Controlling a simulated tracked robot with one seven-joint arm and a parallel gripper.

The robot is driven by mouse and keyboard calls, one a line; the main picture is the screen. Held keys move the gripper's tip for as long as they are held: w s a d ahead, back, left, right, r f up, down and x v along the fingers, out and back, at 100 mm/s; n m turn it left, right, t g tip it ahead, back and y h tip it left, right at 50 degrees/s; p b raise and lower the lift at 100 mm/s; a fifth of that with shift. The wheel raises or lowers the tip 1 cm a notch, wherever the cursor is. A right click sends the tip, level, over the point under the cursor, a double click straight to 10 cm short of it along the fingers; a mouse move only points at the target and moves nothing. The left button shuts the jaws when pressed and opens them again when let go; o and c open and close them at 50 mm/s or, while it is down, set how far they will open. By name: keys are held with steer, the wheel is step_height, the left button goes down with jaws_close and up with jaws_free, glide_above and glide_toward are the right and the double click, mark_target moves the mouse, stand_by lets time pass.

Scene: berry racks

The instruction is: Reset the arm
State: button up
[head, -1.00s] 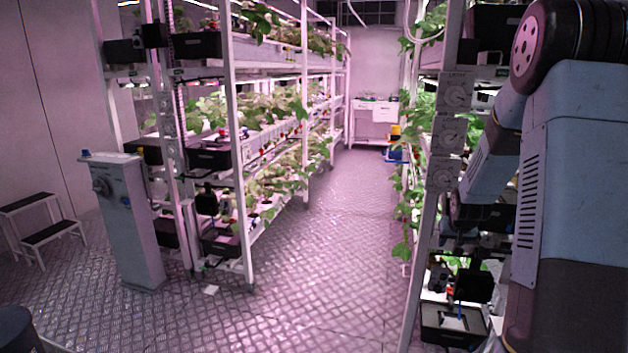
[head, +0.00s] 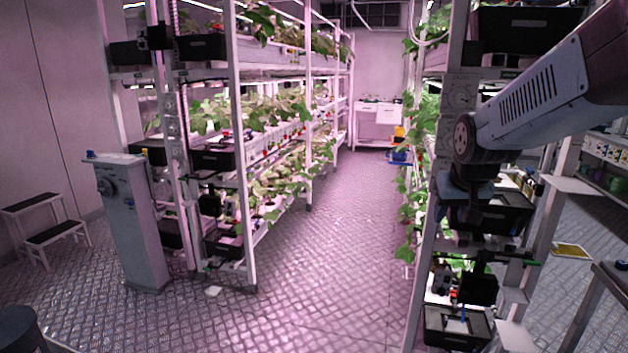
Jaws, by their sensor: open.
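My arm (head: 560,90) reaches in from the upper right in the head view and bends down at a dark round joint in front of the right-hand rack. My gripper (head: 474,225) is at the lower end of this bend, small and dark against a black box (head: 510,212) on the rack. Its jaws are open and I see nothing held in them. The fingertips are hard to make out against the dark parts behind, and I cannot tell how far they are from the rack.
The right-hand rack post (head: 428,250) stands close by my arm. A planted rack (head: 240,120) lines the aisle's left side. A grey pedestal (head: 132,225) and a step stool (head: 45,235) stand farther left. The aisle floor (head: 330,260) is clear. A table edge (head: 600,310) shows at lower right.

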steer(key=s+a+r, duration=0.1)
steer(key=s+a, duration=0.1)
steer(key=s, duration=0.6)
steer(key=s+a+r+n+y, duration=0.1)
steer(key=s+a+r, duration=0.1)
steer(key=s, duration=0.6)
steer(key=shift+s+a, duration=0.25)
steer(key=shift+a, duration=0.35)
steer(key=shift+r, duration=0.1)
